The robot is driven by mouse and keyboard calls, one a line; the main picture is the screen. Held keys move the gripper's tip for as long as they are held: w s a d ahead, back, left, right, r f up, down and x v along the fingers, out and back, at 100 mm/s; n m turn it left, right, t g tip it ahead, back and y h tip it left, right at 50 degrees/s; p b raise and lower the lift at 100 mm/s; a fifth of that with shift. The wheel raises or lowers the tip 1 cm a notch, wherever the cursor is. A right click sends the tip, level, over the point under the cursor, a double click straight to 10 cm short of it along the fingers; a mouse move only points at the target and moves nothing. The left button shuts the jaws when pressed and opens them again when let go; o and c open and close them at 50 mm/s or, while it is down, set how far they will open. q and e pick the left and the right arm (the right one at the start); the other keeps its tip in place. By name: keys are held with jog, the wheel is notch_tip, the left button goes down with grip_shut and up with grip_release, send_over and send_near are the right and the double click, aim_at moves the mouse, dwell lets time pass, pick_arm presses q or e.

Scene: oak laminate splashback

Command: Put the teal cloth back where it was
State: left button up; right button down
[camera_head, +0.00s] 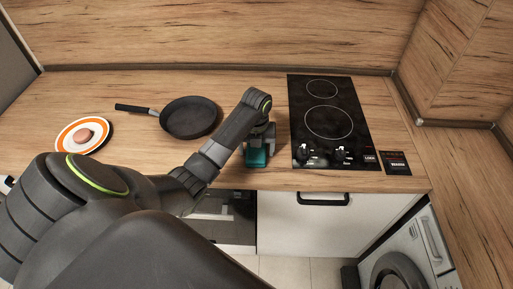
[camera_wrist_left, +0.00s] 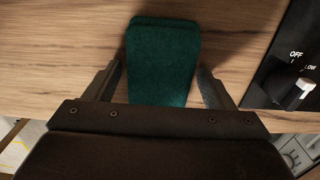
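The teal cloth (camera_head: 257,157) lies on the wooden counter just left of the hob, near the front edge. In the left wrist view the cloth (camera_wrist_left: 162,62) looks folded and sits between the two fingers. My left gripper (camera_head: 259,146) is right over the cloth and partly hides it in the head view. In the left wrist view the left gripper (camera_wrist_left: 161,80) is open, its fingers apart on either side of the cloth, with a gap showing on each side. My right gripper is not in view.
A black hob (camera_head: 328,121) with knobs is right of the cloth; one knob (camera_wrist_left: 299,94) shows close by. A dark frying pan (camera_head: 189,117) and an orange-rimmed plate (camera_head: 65,137) holding an egg-like item (camera_head: 84,135) are to the left.

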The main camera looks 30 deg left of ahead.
pick_arm(q)
jog(key=shift+r, duration=0.15)
notch_tip(320, 180, up, 6)
jog(key=shift+f, duration=0.2)
notch_tip(320, 180, up, 4)
jog(key=p, duration=0.4)
jog(key=shift+r, duration=0.15)
jog(key=shift+r+p, duration=1.05)
jog(key=shift+p, duration=0.2)
